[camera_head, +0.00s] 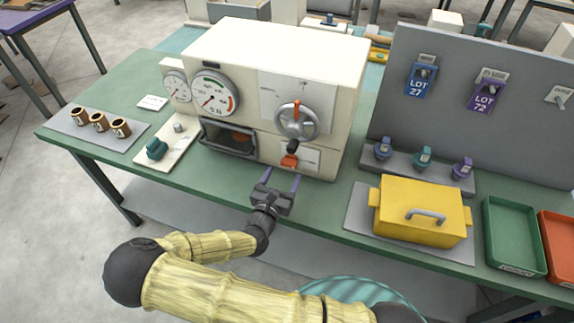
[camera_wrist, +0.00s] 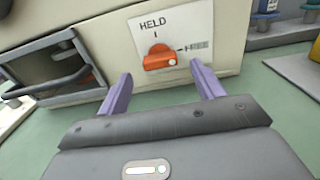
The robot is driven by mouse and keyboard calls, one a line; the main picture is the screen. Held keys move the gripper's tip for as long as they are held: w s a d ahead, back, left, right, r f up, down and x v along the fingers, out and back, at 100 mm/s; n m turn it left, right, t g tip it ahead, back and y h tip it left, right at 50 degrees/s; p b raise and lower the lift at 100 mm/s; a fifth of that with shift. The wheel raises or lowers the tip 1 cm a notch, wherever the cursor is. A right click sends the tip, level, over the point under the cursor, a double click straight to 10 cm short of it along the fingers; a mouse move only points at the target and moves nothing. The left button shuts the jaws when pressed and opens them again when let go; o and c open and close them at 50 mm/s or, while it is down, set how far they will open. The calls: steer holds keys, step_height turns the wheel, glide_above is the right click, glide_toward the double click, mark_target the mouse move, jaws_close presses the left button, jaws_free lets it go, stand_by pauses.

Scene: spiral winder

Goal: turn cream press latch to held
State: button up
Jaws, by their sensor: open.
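The cream press (camera_head: 268,62) stands on the green bench. Its latch (camera_head: 289,161) is a small orange-red knob low on the front panel, below the round crank wheel. In the wrist view the latch (camera_wrist: 158,58) sits on a white plate (camera_wrist: 188,22) with HELD above and what reads as FREE at the right. A pale dot on the knob is at its right side, towards FREE. My gripper (camera_head: 281,177) is open and empty in front of the panel. In the wrist view its two purple fingers (camera_wrist: 160,71) lie either side of the latch, apart from it.
The crank wheel (camera_head: 297,120) projects just above the latch. A dark-framed drawer or window (camera_head: 228,138) is to its left, with a bar handle (camera_wrist: 55,75) in the wrist view. A yellow lidded box (camera_head: 420,209) stands to the right. The green bench front (camera_head: 225,178) is clear.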

mark_target(288, 166)
steer(key=x, duration=0.4)
steer(key=shift+w, duration=0.1)
steer(key=c, duration=1)
